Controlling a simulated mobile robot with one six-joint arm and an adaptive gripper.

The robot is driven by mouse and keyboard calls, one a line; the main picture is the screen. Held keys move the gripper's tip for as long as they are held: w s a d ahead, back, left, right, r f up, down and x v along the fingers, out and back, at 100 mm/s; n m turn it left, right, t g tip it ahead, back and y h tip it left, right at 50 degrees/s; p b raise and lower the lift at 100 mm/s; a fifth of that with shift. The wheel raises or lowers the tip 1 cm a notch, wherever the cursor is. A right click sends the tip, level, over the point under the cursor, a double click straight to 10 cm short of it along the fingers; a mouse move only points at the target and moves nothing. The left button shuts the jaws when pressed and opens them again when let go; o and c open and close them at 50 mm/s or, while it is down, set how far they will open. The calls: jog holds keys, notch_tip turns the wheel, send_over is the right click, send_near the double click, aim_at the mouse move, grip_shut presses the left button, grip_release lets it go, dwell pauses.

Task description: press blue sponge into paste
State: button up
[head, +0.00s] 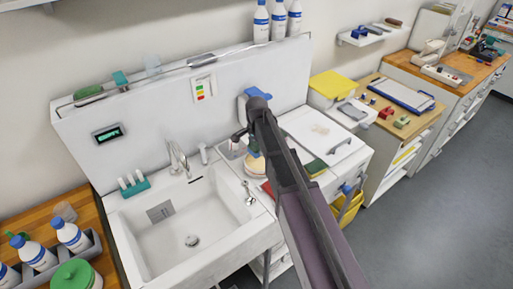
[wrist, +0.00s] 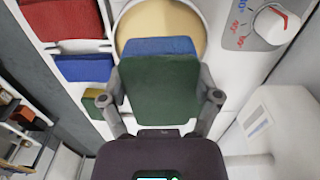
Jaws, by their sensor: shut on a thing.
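My gripper (wrist: 163,98) is shut on the blue sponge (wrist: 160,46), which has a dark green pad (wrist: 160,90) on the side facing the wrist camera. The fingers grip it at its left and right edges. The round dish of beige paste (wrist: 160,18) lies beyond the sponge, and the sponge covers its lower part in the wrist view. I cannot tell whether the sponge touches the paste. In the head view the paste dish (head: 256,167) is on the counter right of the sink, partly behind my arm.
A red sponge (wrist: 65,19), another blue sponge (wrist: 84,68) and a green-and-yellow sponge (wrist: 94,102) lie left of the dish in the wrist view. A dial (wrist: 268,25) is to its right. The sink (head: 190,220) is empty.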

aim_at(257, 163)
jog(key=shift+f+b, duration=2.3)
jog(key=shift+f, duration=0.2)
jog(key=shift+f+b, duration=0.55)
dwell(1.1)
jog(key=shift+r, duration=0.15)
jog(key=shift+r+p, duration=3.4)
jog(key=shift+p, duration=0.15)
jog(key=shift+f, duration=0.1)
jog(key=shift+f+b, duration=1.15)
jog(key=shift+b, duration=0.1)
